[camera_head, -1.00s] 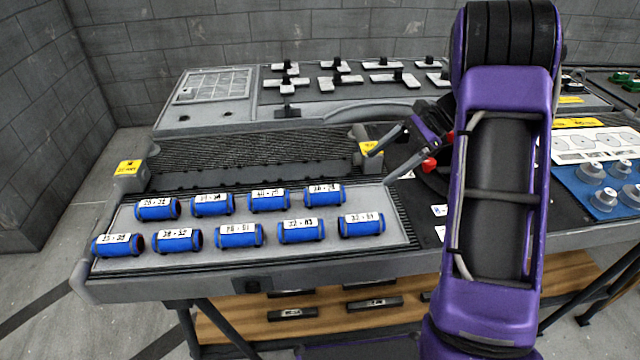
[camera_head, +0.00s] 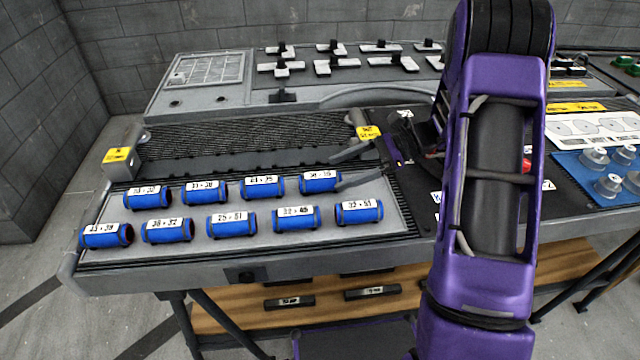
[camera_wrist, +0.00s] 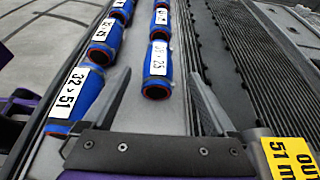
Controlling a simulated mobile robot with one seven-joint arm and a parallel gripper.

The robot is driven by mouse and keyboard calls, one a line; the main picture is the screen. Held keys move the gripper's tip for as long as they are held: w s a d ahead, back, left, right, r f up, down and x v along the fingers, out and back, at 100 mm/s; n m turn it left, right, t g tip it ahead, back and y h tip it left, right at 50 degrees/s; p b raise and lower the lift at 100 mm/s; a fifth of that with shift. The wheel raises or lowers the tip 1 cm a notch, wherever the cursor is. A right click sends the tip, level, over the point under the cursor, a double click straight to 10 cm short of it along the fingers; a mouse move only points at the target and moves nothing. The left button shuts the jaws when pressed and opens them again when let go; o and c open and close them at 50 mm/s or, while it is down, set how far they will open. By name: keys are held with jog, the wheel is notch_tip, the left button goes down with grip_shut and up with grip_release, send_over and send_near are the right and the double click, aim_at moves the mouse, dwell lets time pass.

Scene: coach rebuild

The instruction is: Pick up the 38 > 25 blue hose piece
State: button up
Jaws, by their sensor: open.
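Blue hose pieces with white labels lie in two rows on a grey tray (camera_head: 262,246). The piece at the right end of the back row (camera_head: 320,181) has a label too blurred to read surely in the head view. In the wrist view its label looks like 38 > 25 (camera_wrist: 157,72). My gripper (camera_head: 337,173) is open at this piece's right end. In the wrist view the fingertips of my gripper (camera_wrist: 160,74) are on either side of its near end, with gaps showing. I cannot tell their exact height over the tray.
The 32 > 51 piece (camera_head: 359,212) lies in front; it also shows left of my left finger in the wrist view (camera_wrist: 76,92). A ribbed grey bed (camera_head: 240,136) with a yellow-labelled end block (camera_head: 368,133) lies behind. A blue mat with clear cups (camera_head: 573,184) is at the right.

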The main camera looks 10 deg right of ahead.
aim_at(320, 180)
jog(key=shift+b+x, duration=0.45)
jog(key=shift+x, duration=2.55)
jog(key=shift+s, duration=0.15)
grip_shut()
